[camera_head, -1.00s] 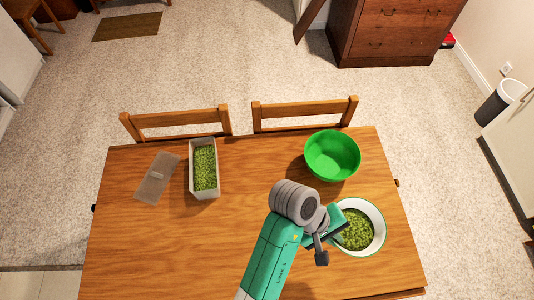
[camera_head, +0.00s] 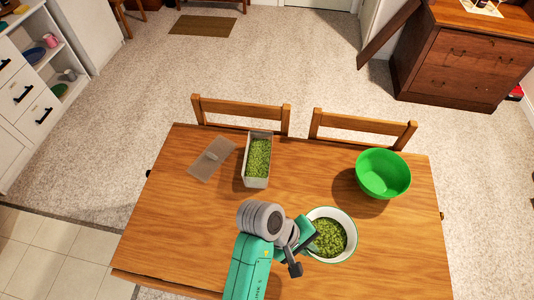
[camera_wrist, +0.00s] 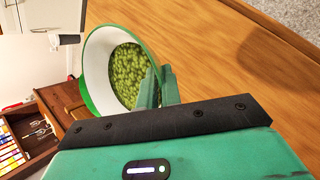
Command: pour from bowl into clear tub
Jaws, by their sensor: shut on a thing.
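A white bowl with a green rim (camera_head: 345,222) holds green pieces and is at the front right of the table. My gripper (camera_head: 312,240) is shut on the bowl's left side. In the wrist view the bowl (camera_wrist: 92,75) shows with the green contents inside, and my gripper's fingers (camera_wrist: 158,88) are at its rim. I cannot tell whether the bowl is clear of the table. The clear tub (camera_head: 246,180) stands at the back of the table, left of the bowl, and also has green pieces in it.
A clear lid (camera_head: 211,158) lies left of the tub. An empty green bowl (camera_head: 383,172) stands at the right back of the table (camera_head: 190,215). Two chairs (camera_head: 240,109) stand behind the table. The table between the tub and green bowl is bare.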

